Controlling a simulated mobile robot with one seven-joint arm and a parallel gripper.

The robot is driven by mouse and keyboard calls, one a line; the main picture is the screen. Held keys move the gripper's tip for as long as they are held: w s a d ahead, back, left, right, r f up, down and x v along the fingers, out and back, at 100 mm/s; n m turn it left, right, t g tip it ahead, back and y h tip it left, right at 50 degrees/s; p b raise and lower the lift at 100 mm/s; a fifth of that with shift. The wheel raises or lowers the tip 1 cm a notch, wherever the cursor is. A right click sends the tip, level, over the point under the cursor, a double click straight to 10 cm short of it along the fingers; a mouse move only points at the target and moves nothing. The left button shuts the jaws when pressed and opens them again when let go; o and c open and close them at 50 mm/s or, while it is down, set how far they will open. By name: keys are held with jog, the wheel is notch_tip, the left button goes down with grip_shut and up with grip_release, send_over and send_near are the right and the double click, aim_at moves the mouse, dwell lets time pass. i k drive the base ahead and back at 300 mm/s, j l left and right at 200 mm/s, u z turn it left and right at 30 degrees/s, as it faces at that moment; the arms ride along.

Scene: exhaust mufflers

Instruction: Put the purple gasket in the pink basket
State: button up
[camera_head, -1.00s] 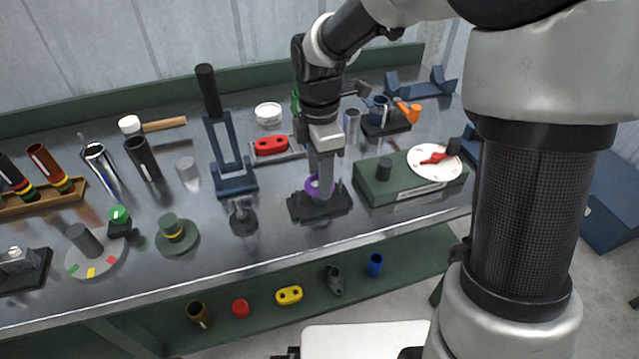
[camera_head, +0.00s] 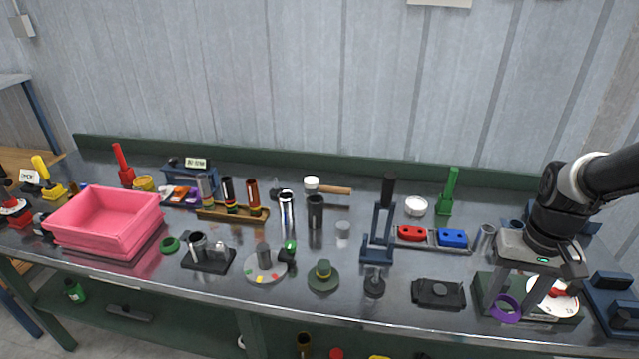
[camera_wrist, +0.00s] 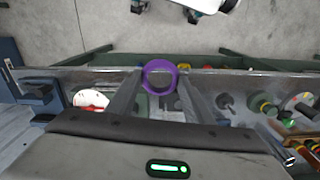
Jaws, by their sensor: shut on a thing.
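The purple gasket (camera_head: 505,308) is a ring, held at the fingertips of my gripper (camera_head: 515,296) at the right of the head view. My gripper is shut on it and holds it in front of the green box with the white dial. In the wrist view the gasket (camera_wrist: 160,77) sits between the two fingertips (camera_wrist: 160,90). The pink basket (camera_head: 105,222) stands on the bench at the far left of the head view, well apart from my gripper. Its visible inside looks empty.
Between them the bench holds a black fixture (camera_head: 438,294), a blue upright stand (camera_head: 378,240), a green round base (camera_head: 323,276), a dial plate (camera_head: 265,265) and a wooden rack of tubes (camera_head: 232,213). A green ring (camera_head: 170,245) lies beside the basket.

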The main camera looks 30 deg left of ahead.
aim_at(113, 233)
jog(key=j+u, duration=0.1)
jog(key=j, duration=0.75)
jog(key=j+u, duration=0.1)
jog(key=j, duration=1.55)
jog(key=j+u, duration=0.15)
jog(key=j, duration=0.7)
jog(key=j+u, duration=0.1)
jog(key=j, duration=0.7)
jog(key=i+j+u, duration=0.1)
jog(key=j, duration=0.75)
